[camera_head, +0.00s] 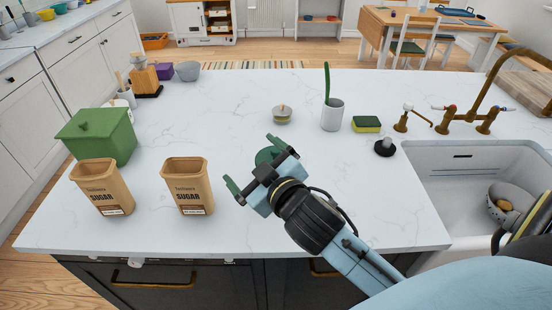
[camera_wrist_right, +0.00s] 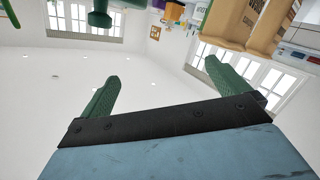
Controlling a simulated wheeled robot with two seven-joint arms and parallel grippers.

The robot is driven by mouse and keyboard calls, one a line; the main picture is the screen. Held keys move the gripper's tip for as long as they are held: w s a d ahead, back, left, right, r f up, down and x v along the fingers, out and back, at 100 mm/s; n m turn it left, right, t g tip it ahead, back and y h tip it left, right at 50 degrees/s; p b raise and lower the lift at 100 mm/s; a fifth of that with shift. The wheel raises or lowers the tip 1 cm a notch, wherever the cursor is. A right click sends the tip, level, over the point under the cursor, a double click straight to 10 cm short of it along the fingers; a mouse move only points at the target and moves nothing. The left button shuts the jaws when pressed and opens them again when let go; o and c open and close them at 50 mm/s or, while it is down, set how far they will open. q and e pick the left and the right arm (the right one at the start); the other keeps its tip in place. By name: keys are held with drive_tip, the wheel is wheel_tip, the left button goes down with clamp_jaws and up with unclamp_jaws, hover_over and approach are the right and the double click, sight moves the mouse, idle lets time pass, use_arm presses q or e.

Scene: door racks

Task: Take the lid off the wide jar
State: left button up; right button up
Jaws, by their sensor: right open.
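A squat lidded jar (camera_head: 282,115) with a small knob stands upright mid-counter; it looks most like the wide jar. My right gripper (camera_head: 256,165) is open and empty, nearer me than this jar and apart from it. In the right wrist view the gripper (camera_wrist_right: 161,72) shows its two green fingers spread with nothing between them. A round green thing (camera_head: 266,155) is partly hidden behind the gripper, so I cannot tell what it is. A green knobbed part (camera_wrist_right: 99,17) shows at the top of the wrist view. My left gripper is not in view.
Two open sugar canisters (camera_head: 187,187) (camera_head: 102,188) and a lidded green box (camera_head: 97,137) stand left. A white cup (camera_head: 332,115), a sponge (camera_head: 367,124), a dark-based stopper (camera_head: 385,147) and the sink (camera_head: 450,175) are right.

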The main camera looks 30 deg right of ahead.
drive_tip(key=w+a+r+n+t+y, duration=0.1)
drive_tip(key=a+r+n+t+y, duration=0.1)
drive_tip(key=a+r+n+y, duration=0.35)
drive_tip(key=w+a+r+n+t+y, duration=0.1)
drive_tip(key=a+r+n+t+y, duration=0.15)
drive_tip(key=r+n+y, duration=0.55)
drive_tip(key=s+a+r+n+g+y, duration=0.2)
drive_tip(key=a+r+n+g+y, duration=0.4)
drive_tip(key=n+g, duration=0.35)
drive_tip(key=n+g+h, duration=1)
drive_tip(key=h, duration=0.9)
approach(276, 149)
drive_tip(key=f, duration=0.5)
drive_tip(key=shift+a+f+p, duration=0.15)
drive_tip(key=shift+a+p, duration=0.1)
drive_tip(key=shift+p, duration=0.1)
drive_tip(key=f, duration=0.2)
drive_tip(key=w+f+p, duration=0.1)
drive_tip(key=f, duration=0.2)
